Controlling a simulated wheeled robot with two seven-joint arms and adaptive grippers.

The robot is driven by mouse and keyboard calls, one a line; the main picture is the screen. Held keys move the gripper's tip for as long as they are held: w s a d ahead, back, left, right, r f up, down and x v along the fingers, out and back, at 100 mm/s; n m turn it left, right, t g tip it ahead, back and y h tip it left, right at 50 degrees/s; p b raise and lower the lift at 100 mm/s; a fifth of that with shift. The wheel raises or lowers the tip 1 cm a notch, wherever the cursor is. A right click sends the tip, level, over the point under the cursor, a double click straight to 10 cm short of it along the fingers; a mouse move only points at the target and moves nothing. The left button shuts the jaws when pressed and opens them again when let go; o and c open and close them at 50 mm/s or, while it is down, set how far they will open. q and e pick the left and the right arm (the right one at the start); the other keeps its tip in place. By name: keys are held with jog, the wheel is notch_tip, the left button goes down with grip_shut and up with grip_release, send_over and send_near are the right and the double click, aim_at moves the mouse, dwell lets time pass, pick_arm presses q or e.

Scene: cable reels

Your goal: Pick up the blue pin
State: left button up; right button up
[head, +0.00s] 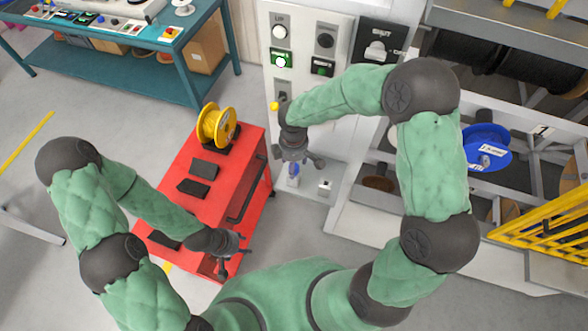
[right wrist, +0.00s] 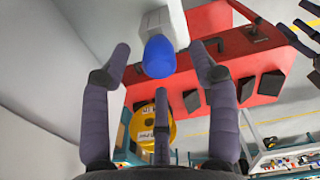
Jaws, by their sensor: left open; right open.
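The blue pin (right wrist: 158,57) sticks out of a pale grey block (right wrist: 165,18) in the right wrist view. In the head view it shows as a small blue spot (head: 294,170) just below my right gripper (head: 298,160). My right gripper, also in the right wrist view (right wrist: 161,65), is open, with its fingers spread around the pin's end; I see gaps between them and cannot tell if any touches. My left gripper (head: 222,266) is open and empty over the near end of the red cart.
The red cart (head: 222,183) carries a yellow reel (head: 216,126) and dark pads. The grey control panel (head: 300,75) stands behind my right gripper. A rack with a blue reel (head: 487,147) and a yellow grille (head: 545,225) stands at right. A teal bench (head: 130,65) is at back left.

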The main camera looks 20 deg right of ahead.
notch_tip(320, 180, down, 3)
jog(key=shift+f, duration=0.1)
grip_shut()
notch_tip(320, 180, up, 10)
jog(key=shift+r, duration=0.1)
dwell(0.7)
